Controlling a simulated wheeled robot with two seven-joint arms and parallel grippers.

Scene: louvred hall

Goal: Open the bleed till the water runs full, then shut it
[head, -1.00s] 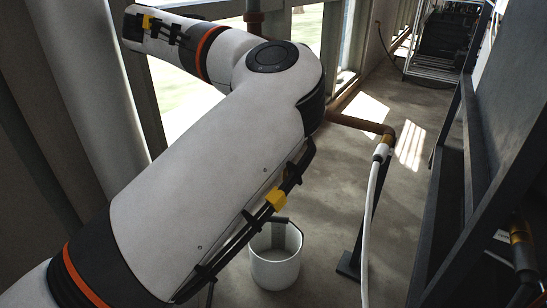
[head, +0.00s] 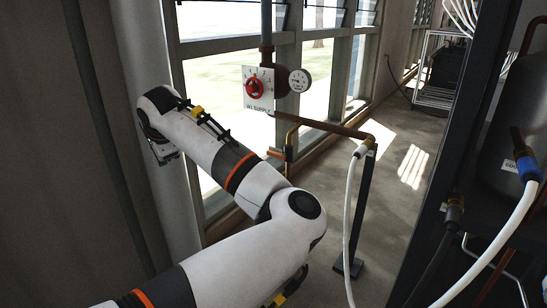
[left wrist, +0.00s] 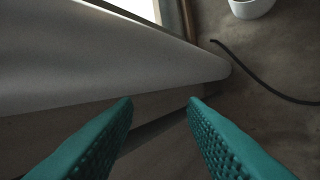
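A thin brass-yellow pipe (head: 290,140) with a small orange handle (head: 275,153) stands below the supply pipe, partly behind my left arm; it may be the bleed. A red knob (head: 255,88) sits on a white plate marked with a supply label, beside a round gauge (head: 299,80) whose reading is too small to tell. A white bucket (left wrist: 250,8) stands on the floor at the top of the left wrist view. My left gripper (left wrist: 162,103) has its teal fingers apart and nothing between them. Its fingers do not show in the head view. My right gripper is out of view.
A brown pipe (head: 325,126) runs right to a white hose (head: 349,210) hanging by a dark post (head: 365,205). A dark rack with a tank (head: 500,130) stands at right. A black hose (left wrist: 265,80) lies on the floor. Windows line the left wall.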

